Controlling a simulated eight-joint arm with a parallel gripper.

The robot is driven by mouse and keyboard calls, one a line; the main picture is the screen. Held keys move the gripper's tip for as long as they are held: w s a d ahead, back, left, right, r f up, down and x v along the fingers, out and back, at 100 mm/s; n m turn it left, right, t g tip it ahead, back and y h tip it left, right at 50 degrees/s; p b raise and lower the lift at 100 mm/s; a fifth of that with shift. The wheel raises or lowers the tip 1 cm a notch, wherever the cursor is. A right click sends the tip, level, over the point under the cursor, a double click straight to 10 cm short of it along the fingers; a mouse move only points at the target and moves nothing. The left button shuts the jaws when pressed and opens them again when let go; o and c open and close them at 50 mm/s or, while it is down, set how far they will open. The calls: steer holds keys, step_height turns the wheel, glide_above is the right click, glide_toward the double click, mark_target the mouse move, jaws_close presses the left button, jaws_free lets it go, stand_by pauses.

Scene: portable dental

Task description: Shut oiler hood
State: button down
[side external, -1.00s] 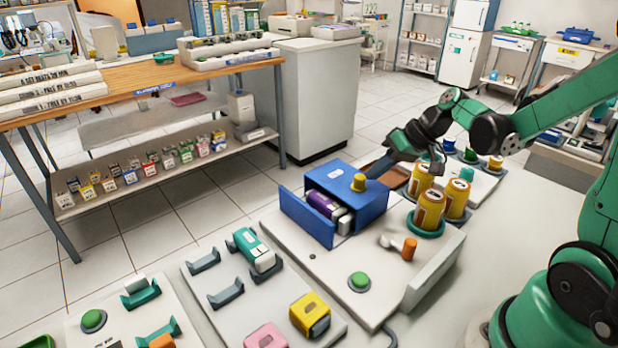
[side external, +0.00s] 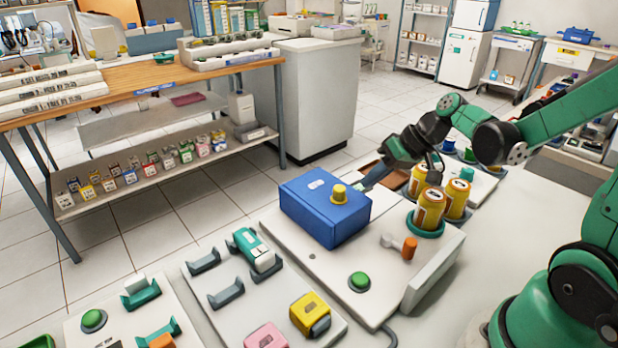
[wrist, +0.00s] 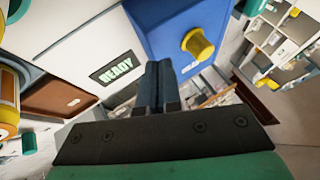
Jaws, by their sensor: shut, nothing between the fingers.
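The oiler is a blue box (side external: 325,206) on a white base plate. Its blue hood is shut, with the front flush and no gap visible from the side. A yellow knob (side external: 340,193) stands on top; it also shows in the wrist view (wrist: 197,44). My gripper (side external: 368,183) is shut and empty, with its fingertips at the right rear side of the box. In the wrist view the closed fingers (wrist: 158,82) point toward the blue box (wrist: 180,20). I cannot tell whether they touch it.
A READY display (wrist: 116,68) lies beside the fingers. A green button (side external: 359,281) and an orange-tipped lever (side external: 409,247) sit on the base plate's front part.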

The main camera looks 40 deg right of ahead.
steer(key=d+v, duration=0.1)
steer(key=v, duration=0.9)
steer(key=a+f+n+t+h, duration=0.1)
steer(key=a+f+h, duration=0.2)
steer(key=a, duration=0.8)
steer(key=shift+a+n+h, duration=0.4)
steer(key=shift+h, duration=0.3)
steer(key=shift+f, duration=0.1)
